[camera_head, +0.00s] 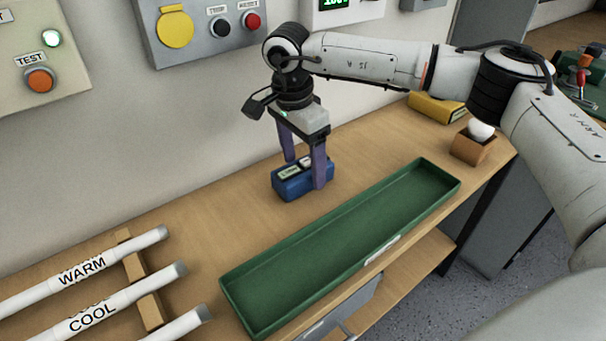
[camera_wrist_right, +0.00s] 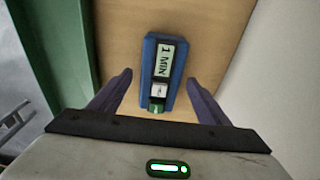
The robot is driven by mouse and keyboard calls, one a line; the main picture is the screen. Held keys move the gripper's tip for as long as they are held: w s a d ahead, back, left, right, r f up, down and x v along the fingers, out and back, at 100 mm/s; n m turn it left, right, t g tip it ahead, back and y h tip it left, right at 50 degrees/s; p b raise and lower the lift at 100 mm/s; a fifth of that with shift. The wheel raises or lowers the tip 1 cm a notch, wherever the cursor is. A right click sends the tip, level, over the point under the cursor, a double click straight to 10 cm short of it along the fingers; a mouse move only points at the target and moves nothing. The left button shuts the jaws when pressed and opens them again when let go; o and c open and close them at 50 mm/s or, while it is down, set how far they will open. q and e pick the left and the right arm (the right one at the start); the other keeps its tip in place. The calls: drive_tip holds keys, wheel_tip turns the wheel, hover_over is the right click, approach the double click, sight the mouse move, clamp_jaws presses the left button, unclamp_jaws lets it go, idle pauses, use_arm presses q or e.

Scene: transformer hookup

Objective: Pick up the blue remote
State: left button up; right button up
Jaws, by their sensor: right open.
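The blue remote (camera_head: 291,184) lies on the wooden bench, behind the green tray. It is a blue box with a label and a small button on its top face. In the right wrist view the blue remote (camera_wrist_right: 160,72) shows a label reading "1 MIN". My right gripper (camera_head: 304,174) points down over it, with its purple fingers apart. In the right wrist view my right gripper (camera_wrist_right: 158,85) is open, with one finger on each side of the remote and a visible gap to each. My left gripper is not in view.
A long empty green tray (camera_head: 232,285) lies in front of the remote. Tubes marked WARM (camera_head: 85,270) and COOL (camera_head: 95,318) rest on a wooden rack at left. A wooden block with a white ball (camera_head: 481,130) and a yellow box (camera_head: 437,108) stand at right.

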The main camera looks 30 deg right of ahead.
drive_tip(key=shift+f, duration=0.25)
drive_tip(key=c, duration=1.3)
drive_tip(key=shift+o, duration=0.2)
drive_tip(key=shift+r, duration=0.1)
